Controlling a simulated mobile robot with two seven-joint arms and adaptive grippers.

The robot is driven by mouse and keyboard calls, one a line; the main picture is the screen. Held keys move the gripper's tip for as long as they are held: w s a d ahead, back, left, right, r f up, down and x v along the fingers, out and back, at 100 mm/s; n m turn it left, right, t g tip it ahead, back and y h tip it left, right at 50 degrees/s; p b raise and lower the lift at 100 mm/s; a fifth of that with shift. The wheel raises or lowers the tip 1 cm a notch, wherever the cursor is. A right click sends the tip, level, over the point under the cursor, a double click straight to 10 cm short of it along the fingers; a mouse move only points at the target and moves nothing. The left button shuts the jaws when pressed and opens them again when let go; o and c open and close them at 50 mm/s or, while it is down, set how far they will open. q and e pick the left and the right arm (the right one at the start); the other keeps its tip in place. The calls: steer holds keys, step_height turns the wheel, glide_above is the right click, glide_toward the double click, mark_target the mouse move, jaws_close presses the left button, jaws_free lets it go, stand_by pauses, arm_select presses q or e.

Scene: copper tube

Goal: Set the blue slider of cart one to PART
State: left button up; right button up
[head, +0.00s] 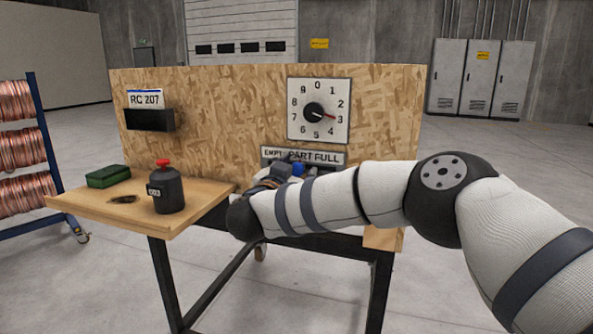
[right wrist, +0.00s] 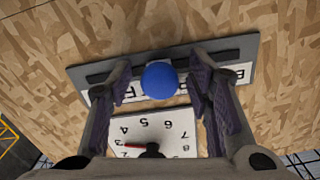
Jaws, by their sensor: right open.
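The blue slider knob (head: 298,169) shows just below the label plate (head: 331,157) with EMPTY, PART and FULL, under the word PART. In the right wrist view the plate looks upside down, and the round blue knob (right wrist: 160,80) stands near the middle of its dark slot (right wrist: 225,57). My right gripper (right wrist: 160,78) is open, one finger on each side of the knob, with gaps visible. In the head view the right gripper (head: 287,172) is partly hidden by my arm. The words behind the knob and fingers are covered. My left gripper is not in view.
A dial (head: 319,111) with a red pointer near 3 is mounted above the plate on the chipboard panel (head: 220,105). A dark bottle (head: 167,190) with a red cap and a green box (head: 108,176) stand on the wooden shelf (head: 200,196). A rack of copper coils (head: 22,150) stands left.

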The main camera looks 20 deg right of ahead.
steer(key=v, duration=1.2)
